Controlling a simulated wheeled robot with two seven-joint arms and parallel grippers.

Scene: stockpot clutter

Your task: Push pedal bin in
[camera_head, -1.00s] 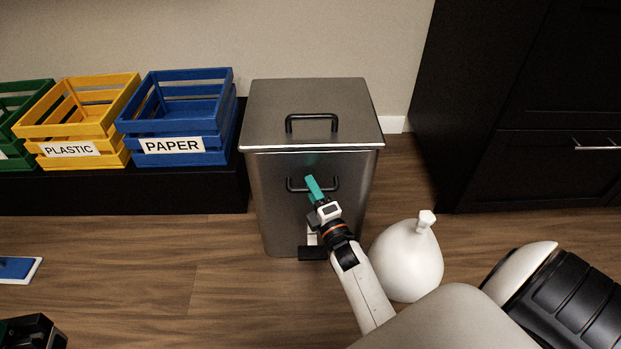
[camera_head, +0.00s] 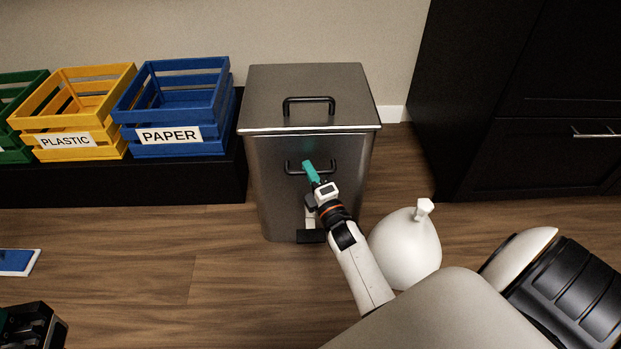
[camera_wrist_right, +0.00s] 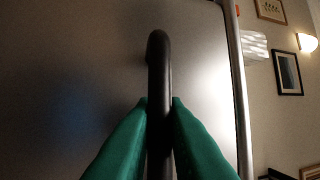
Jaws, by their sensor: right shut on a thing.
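The pedal bin (camera_head: 275,195) is a tall steel box with a closed flat lid (camera_head: 262,95), standing against the wall between the crates and the dark cabinet. It has a black handle on the lid (camera_head: 308,99) and another on its front (camera_head: 331,165). A black pedal (camera_head: 310,237) sits at its foot. My right gripper (camera_head: 307,165) is at the front handle. In the right wrist view its green fingers (camera_wrist_right: 159,105) are closed on both sides of the dark handle bar (camera_wrist_right: 159,60). The bin's front fills most of that view. My left gripper is not clearly visible.
Blue PAPER (camera_head: 200,95), yellow PLASTIC (camera_head: 105,85) and green (camera_head: 15,150) crates stand on a low black bench (camera_head: 130,182) left of the bin. A tied white bag (camera_head: 405,250) lies on the floor to the right. A dark cabinet (camera_head: 540,150) stands further right.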

